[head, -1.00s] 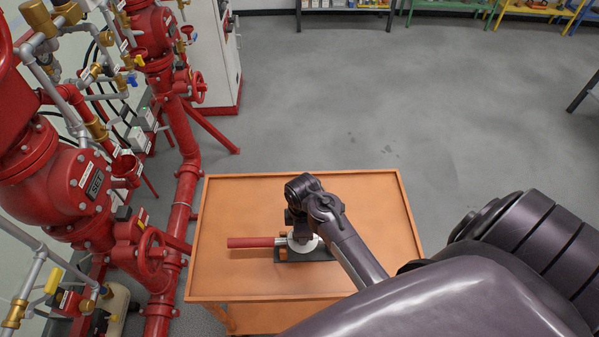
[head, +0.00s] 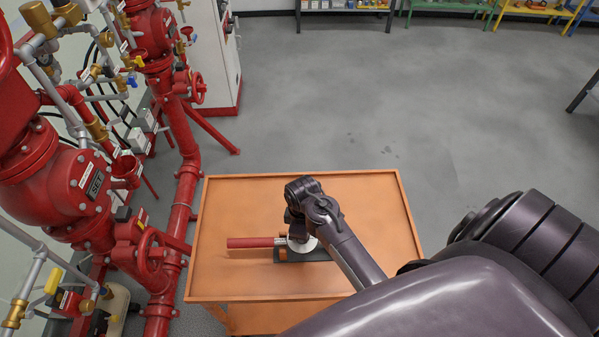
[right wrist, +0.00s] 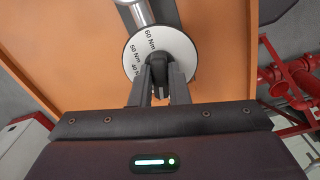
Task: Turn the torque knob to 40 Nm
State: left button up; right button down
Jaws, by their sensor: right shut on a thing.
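The torque tool (head: 252,242) has a red handle pointing left and lies on the orange cart top (head: 370,215). Its round white dial (right wrist: 133,48) carries printed marks; 60 Nm, 50 Nm and part of 40 Nm show in the right wrist view. My right gripper (right wrist: 165,70) is shut on the dark torque knob (right wrist: 181,48) at the dial's centre. The fingers hide part of the knob and the dial's lower part. I cannot tell which mark the knob is set to. My left gripper is not in view.
Red valves and pipes (head: 75,185) stand close along the cart's left side. The tool sits on a dark base (head: 318,255). The rest of the cart top is bare, with a raised rim. Open grey floor (head: 380,100) lies beyond.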

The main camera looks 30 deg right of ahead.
jog(key=shift+m, duration=0.5)
jog(key=m, duration=0.3)
jog(key=m, duration=0.3)
jog(key=shift+m, duration=0.4)
jog(key=m, duration=0.3)
jog(key=shift+m, duration=0.3)
jog(key=m, duration=0.3)
